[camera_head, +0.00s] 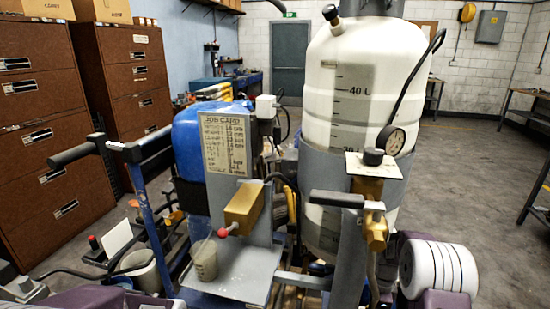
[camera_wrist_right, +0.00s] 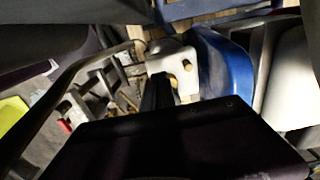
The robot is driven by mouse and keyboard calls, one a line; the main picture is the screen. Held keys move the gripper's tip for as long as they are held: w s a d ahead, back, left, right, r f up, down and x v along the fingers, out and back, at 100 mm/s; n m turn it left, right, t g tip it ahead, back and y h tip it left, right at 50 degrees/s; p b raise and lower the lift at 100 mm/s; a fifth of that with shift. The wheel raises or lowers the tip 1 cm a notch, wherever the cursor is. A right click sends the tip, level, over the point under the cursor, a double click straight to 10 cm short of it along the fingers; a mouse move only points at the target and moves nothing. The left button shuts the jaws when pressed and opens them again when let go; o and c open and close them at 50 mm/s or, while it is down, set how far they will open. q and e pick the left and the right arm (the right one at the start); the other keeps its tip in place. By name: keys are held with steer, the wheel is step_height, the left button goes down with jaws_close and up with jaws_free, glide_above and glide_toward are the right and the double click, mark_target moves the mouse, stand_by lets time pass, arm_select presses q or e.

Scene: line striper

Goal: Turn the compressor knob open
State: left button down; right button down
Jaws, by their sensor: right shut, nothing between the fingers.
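A second brass block (camera_head: 244,205) to the left has a small red ball knob (camera_head: 222,233). I cannot tell for sure which one is the compressor knob. My right gripper (camera_wrist_right: 158,90) shows in the right wrist view as narrow dark fingers, shut and empty, pointing toward a pale bracket (camera_wrist_right: 172,62). Contact there cannot be told. My left gripper is not in view.
The large white tank (camera_head: 362,85) rises at centre right. A blue body (camera_head: 188,140) stands behind the job card (camera_head: 226,143). Black-gripped handlebars (camera_head: 75,153) reach forward. A cup (camera_head: 204,262) sits on the grey tray (camera_head: 245,280). Open floor lies at right.

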step_height(320, 180, down, 2)
steer(key=shift+f+b, duration=0.35)
steer(key=shift+f, duration=0.35)
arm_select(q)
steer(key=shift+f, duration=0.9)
arm_select(e)
steer(key=shift+r, duration=0.1)
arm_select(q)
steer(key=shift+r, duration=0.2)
arm_select(e)
steer(key=shift+w+d, duration=0.1)
arm_select(q)
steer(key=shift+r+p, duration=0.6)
steer(key=shift+p, duration=0.3)
arm_select(e)
steer(key=shift+w+r, duration=0.1)
steer(key=shift+w, duration=0.15)
steer(key=shift+w+d+p, duration=0.15)
steer(key=shift+w+p, duration=0.4)
steer(key=shift+p, duration=0.45)
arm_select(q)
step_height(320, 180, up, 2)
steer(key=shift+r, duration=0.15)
arm_select(e)
steer(key=shift+w, duration=0.1)
arm_select(q)
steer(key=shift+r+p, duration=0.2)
steer(key=shift+p, duration=0.15)
arm_select(e)
steer(key=shift+w+d, duration=0.15)
